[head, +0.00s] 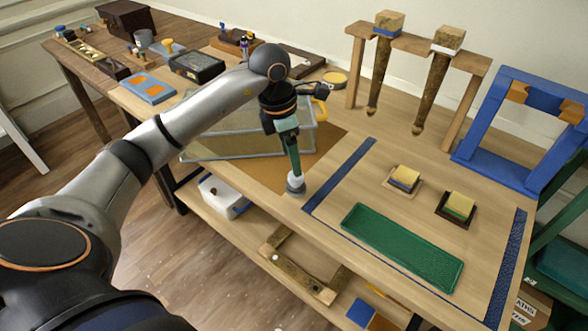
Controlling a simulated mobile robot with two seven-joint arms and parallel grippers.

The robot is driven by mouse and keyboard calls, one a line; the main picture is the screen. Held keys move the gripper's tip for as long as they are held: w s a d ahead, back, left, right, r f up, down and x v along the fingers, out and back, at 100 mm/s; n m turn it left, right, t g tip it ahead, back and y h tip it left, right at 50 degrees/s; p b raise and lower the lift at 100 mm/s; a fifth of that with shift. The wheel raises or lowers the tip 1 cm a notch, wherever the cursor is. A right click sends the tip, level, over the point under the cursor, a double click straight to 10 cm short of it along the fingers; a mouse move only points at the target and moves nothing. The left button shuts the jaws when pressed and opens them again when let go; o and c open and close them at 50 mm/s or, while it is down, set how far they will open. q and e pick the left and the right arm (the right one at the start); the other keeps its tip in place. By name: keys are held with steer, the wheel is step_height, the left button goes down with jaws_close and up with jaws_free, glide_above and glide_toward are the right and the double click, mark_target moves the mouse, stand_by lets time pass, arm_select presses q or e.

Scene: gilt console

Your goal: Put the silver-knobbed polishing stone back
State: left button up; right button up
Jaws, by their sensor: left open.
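My left gripper (294,172) reaches down over the workbench, with its green fingers pointing at the bench top near the front edge. A small grey, silvery piece (296,187) stands on the bench right at the fingertips. It looks like the silver-knobbed polishing stone, but it is small and partly hidden by the fingers. The gripper is open; I cannot tell whether the fingers touch the piece or stand around its knob. My right gripper is not in view.
A green tray (402,247) and two small block stacks (404,179) (456,207) lie between blue strips at right. A glass-sided case (215,138) stands behind my left forearm. A wooden rack (408,42) and blue frame (487,118) stand behind. Boxes crowd the far left.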

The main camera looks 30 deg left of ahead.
arm_select(q)
steer(key=shift+s+a+r, duration=0.1)
steer(key=shift+s+r, duration=0.05)
steer(key=shift+r, duration=0.95)
steer(key=shift+s+a+r, duration=0.1)
steer(key=shift+s+r, duration=0.05)
steer(key=shift+r, duration=0.9)
